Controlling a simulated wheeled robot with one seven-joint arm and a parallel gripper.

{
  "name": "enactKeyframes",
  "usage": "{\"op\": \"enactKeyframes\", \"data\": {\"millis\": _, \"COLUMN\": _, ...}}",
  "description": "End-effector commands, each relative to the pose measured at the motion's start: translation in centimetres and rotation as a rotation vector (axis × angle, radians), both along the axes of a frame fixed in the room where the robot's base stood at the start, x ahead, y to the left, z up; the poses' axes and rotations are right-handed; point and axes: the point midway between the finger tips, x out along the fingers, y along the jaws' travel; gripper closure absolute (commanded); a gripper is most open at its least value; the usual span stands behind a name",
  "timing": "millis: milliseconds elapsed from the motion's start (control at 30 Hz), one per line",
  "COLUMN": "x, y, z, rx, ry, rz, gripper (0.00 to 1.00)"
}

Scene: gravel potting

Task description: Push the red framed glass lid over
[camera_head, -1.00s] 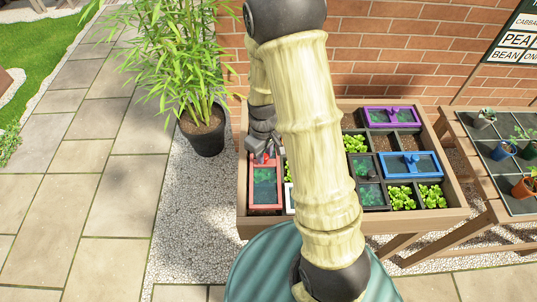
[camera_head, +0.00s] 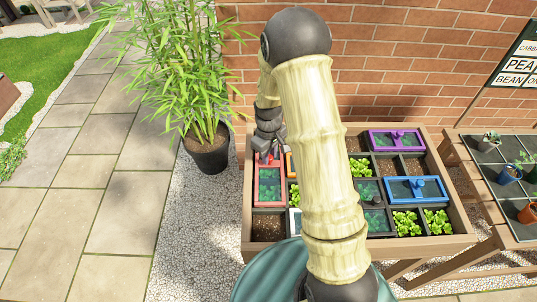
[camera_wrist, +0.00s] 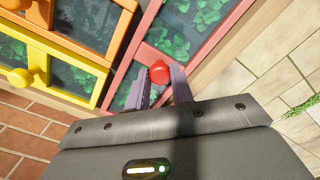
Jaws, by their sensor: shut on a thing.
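The red framed glass lid (camera_head: 258,190) lies along the left side of the wooden planter, with green leaves showing through its glass. In the wrist view its red frame (camera_wrist: 205,58) and round red knob (camera_wrist: 160,71) show. My gripper (camera_wrist: 162,82) has one finger on each side of the knob, shut on it. In the head view my gripper (camera_head: 267,155) is at the lid's far end, partly hidden by my own arm. An open soil cell (camera_head: 268,228) lies in front of the lid's near end.
Orange (camera_wrist: 100,42) and yellow (camera_wrist: 62,60) framed lids lie beside the red one. Purple (camera_head: 397,150) and blue (camera_head: 445,185) lids are farther right. The brick wall (camera_head: 400,70) stands behind the planter. A potted bamboo (camera_head: 207,150) stands at the left.

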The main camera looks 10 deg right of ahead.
Motion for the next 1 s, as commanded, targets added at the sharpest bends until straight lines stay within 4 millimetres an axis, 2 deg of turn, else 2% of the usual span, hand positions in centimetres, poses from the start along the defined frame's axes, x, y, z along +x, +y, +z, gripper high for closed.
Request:
{"op": "enactKeyframes", "data": {"millis": 33, "x": 0.9, "y": 0.1, "z": 0.3, "rx": 0.004, "ry": -0.027, "rz": 0.0, "gripper": 1.0}}
{"op": "enactKeyframes", "data": {"millis": 67, "x": 0.9, "y": 0.0, "z": 0.3, "rx": 0.004, "ry": -0.028, "rz": -0.002, "gripper": 0.73}}
{"op": "enactKeyframes", "data": {"millis": 167, "x": 0.8, "y": -0.3, "z": 0.3, "rx": 0.004, "ry": -0.024, "rz": -0.01, "gripper": 0.55}}
{"op": "enactKeyframes", "data": {"millis": 567, "x": 0.5, "y": -0.1, "z": 0.7, "rx": 0.004, "ry": -0.018, "rz": -0.005, "gripper": 0.55}}
{"op": "enactKeyframes", "data": {"millis": 767, "x": 0.5, "y": -0.2, "z": 3.4, "rx": 0.004, "ry": -0.021, "rz": -0.008, "gripper": 0.55}}
{"op": "enactKeyframes", "data": {"millis": 1000, "x": 0.6, "y": -0.4, "z": 8.2, "rx": 0.005, "ry": -0.023, "rz": -0.01, "gripper": 0.55}}
